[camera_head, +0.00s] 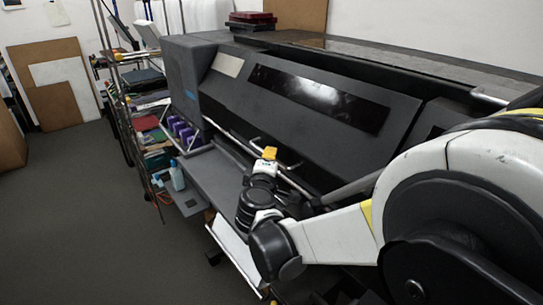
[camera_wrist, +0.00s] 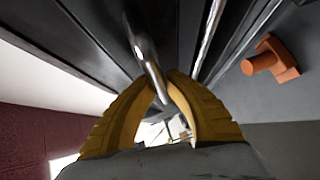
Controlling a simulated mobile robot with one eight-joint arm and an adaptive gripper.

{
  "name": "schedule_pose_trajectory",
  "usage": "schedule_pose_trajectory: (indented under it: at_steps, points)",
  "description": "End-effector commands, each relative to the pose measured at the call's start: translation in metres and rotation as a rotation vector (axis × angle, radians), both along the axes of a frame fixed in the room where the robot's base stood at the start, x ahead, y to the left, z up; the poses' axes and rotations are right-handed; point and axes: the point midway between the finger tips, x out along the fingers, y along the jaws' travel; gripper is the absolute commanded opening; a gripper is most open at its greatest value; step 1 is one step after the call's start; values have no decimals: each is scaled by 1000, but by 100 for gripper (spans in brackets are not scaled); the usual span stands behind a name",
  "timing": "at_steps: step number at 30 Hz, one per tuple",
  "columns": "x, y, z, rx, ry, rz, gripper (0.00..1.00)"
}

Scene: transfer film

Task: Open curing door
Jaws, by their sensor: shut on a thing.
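The curing door appears to be the dark grey sloping front panel (camera_head: 228,90) of a large machine, with a long black window (camera_head: 318,98). It looks shut in the head view. In the wrist view, my gripper (camera_wrist: 163,82) is shut on the shiny metal handle (camera_wrist: 143,45), which passes between the two fingers. My wrist and arm hide part of the handle and the machine's lower right front.
A grey shelf (camera_head: 212,170) juts out below the panel. Purple-fronted boxes (camera_head: 185,130) sit at its left end. A cluttered wire rack (camera_head: 150,125) stands left of the machine. The floor (camera_head: 75,215) at left is clear. An orange knob-like part (camera_wrist: 270,62) shows in the wrist view.

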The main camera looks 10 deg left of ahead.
Motion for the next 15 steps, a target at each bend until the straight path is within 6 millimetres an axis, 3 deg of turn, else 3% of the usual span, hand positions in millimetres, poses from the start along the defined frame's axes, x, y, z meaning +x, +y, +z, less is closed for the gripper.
schedule_pose_trajectory:
  at_steps: [8, 15]
  points:
    - [-14, 14, 24, 55, 62, 4, 0]
    - [-40, 38, 69, 177, 197, 6, 0]
